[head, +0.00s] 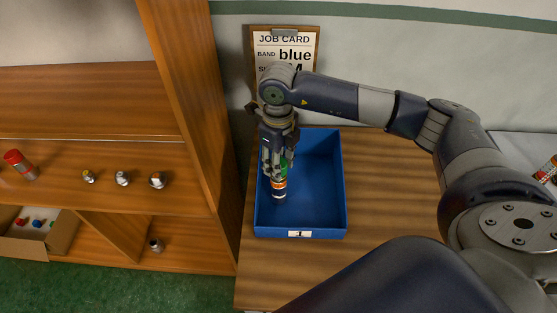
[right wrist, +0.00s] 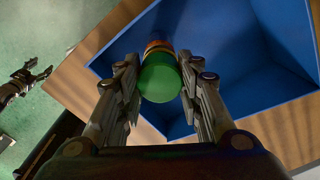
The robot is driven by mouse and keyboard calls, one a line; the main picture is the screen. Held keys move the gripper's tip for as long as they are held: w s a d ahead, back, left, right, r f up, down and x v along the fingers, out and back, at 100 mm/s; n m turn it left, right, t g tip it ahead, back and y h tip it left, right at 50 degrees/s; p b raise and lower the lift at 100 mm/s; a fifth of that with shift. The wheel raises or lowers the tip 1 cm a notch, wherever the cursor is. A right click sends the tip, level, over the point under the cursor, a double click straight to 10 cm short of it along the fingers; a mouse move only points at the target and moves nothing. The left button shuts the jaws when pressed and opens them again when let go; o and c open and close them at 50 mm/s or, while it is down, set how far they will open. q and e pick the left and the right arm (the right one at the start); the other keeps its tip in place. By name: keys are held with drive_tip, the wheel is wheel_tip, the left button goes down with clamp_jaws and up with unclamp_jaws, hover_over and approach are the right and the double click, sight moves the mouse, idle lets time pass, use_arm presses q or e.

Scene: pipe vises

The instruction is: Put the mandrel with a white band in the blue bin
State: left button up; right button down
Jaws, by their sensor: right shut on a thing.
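My right gripper (head: 279,168) is shut on a mandrel (head: 279,186) with a green end, an orange part and a pale band low down. It hangs roughly upright over the left part of the blue bin (head: 322,215). In the right wrist view its green end (right wrist: 160,82) sits between the fingertips of my right gripper (right wrist: 160,80), with the blue bin (right wrist: 240,45) below. I cannot tell whether its lower tip touches the bin floor. The visible bin floor is empty. My left gripper (right wrist: 38,74) shows small at the left of the wrist view, its fingers apart and empty.
The bin stands on a wooden table (head: 385,200); its front label reads 1. A job card (head: 285,42) behind reads band blue. A wooden shelf (head: 100,200) at left holds a red-capped item (head: 20,164), several small fittings (head: 122,178) and a cardboard box (head: 28,242).

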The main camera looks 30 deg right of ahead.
drive_tip(key=shift+f, duration=0.15)
drive_tip(key=c, duration=1.2)
unclamp_jaws()
use_arm(q)
drive_tip(key=shift+s+a+f, duration=0.1)
drive_tip(key=shift+s+f, duration=0.1)
drive_tip(key=shift+s, duration=0.55)
use_arm(e)
drive_tip(key=shift+o, duration=0.5)
drive_tip(key=shift+r, duration=0.45)
use_arm(q)
wheel_tip(320, 180, down, 4)
drive_tip(key=b, duration=0.4)
drive_tip(key=shift+w, duration=0.15)
use_arm(e)
wheel_tip(320, 180, up, 12)
drive_tip(key=shift+f, duration=0.25)
